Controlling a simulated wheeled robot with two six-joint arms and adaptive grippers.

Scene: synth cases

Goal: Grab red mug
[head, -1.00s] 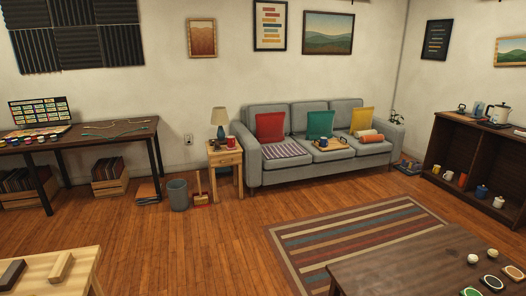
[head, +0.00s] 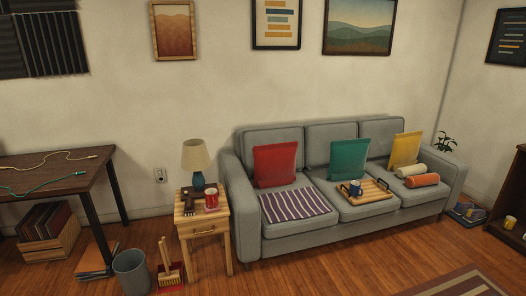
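A red mug (head: 211,201) with some white on it stands upright on the small wooden side table (head: 207,231), left of the sofa. It is near the table's right side, in front of a lamp with a blue base (head: 197,163). A dark brown object with a brush-like end (head: 189,205) lies just left of the mug. Neither of my grippers shows in the head view.
The grey sofa (head: 290,235) stands close against the side table's right. A grey bin (head: 131,272) and a hand broom (head: 167,262) with a red dustpan stand on the floor to its left. A dark desk (head: 50,172) is further left. Open wooden floor lies in front.

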